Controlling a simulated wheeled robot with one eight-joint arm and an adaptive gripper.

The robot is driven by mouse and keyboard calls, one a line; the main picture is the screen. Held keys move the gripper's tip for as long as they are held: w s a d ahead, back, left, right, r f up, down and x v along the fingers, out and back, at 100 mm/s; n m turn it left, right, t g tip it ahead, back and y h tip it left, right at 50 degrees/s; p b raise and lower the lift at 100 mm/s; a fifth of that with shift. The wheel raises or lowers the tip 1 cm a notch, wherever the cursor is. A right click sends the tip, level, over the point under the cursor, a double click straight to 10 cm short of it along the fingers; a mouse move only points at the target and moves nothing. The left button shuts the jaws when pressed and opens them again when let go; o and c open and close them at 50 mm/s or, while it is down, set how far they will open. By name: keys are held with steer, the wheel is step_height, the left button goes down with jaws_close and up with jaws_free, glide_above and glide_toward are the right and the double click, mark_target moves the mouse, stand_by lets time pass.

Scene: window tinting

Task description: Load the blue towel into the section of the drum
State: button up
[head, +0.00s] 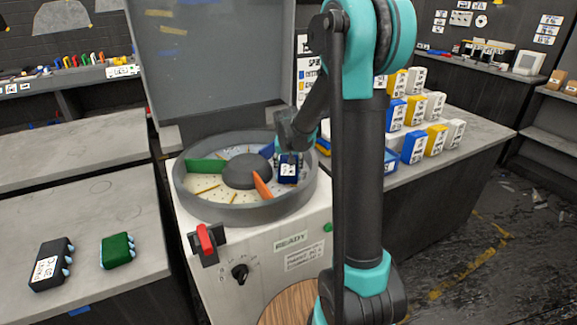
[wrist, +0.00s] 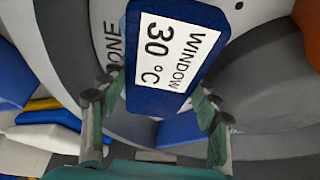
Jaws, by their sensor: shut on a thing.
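The blue towel is a dark blue block (head: 288,172) with a white label; in the wrist view the towel (wrist: 140,101) reads "WINDOW 30 °C". My gripper (head: 289,158) is shut on it, with a finger on each side in the wrist view. The round grey drum (head: 232,212) is open on top, with a dark hub (head: 243,172) and green (head: 205,166), blue (head: 266,151) and orange (head: 262,187) dividers. The towel is at the drum's right side, over the section between the blue and orange dividers. I cannot tell whether it touches the floor.
The raised grey lid (head: 210,60) stands behind the drum. A red lever (head: 206,240) and a black knob (head: 240,272) are on the machine's front. A black block (head: 50,264) and a green block (head: 117,250) lie on the left table.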

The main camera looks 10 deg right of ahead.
steer(key=shift+f, duration=0.25)
steer(key=o, duration=1.4)
steer(key=shift+c, duration=0.2)
steer(key=shift+r, duration=0.15)
